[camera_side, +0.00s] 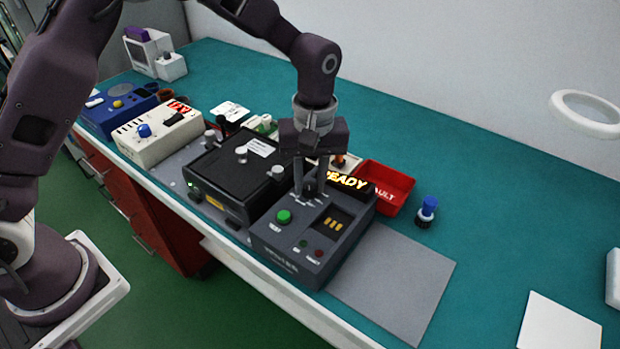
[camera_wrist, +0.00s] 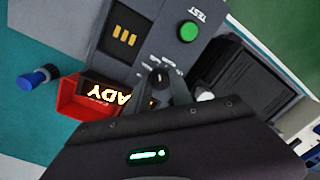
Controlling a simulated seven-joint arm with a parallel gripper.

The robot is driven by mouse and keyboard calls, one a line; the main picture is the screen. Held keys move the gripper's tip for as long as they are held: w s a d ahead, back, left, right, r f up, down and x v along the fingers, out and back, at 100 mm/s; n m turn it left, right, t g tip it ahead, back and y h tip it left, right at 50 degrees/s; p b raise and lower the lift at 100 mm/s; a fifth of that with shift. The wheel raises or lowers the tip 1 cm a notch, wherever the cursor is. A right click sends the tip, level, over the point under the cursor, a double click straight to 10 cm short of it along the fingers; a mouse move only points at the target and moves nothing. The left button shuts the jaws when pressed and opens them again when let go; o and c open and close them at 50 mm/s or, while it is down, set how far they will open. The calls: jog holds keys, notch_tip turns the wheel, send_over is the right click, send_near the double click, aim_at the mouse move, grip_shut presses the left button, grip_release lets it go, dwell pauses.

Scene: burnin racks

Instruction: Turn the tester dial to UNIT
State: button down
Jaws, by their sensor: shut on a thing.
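The tester (camera_side: 300,245) is a dark grey box on the bench with a green TEST button (camera_side: 284,216) and a lit display reading READY (camera_side: 347,183), partly covered by my gripper. Its black dial (camera_wrist: 159,77) sits between the button and the display. My gripper (camera_side: 309,188) points down over the tester, and its fingers are shut on the dial. In the wrist view the fingers lie on either side of the dial. The dial's printed labels are too small and too covered to read, so I cannot tell its setting.
A black fixture box (camera_side: 232,178) stands directly left of the tester. A red FAULT bin (camera_side: 386,184) is behind it, with a blue-capped part (camera_side: 427,208) to the right. A grey mat (camera_side: 395,283) lies bare on the right. A cream power unit (camera_side: 157,132) stands farther left.

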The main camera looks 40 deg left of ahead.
jog(key=m, duration=0.7)
jog(key=shift+m, duration=0.3)
jog(key=m, duration=0.4)
jog(key=shift+m+t, duration=0.3)
jog(key=shift+a+m, duration=0.1)
jog(key=shift+m, duration=1.6)
jog(key=c, duration=1.1)
grip_release()
jog(key=shift+s, duration=0.1)
jog(key=shift+c, duration=0.2)
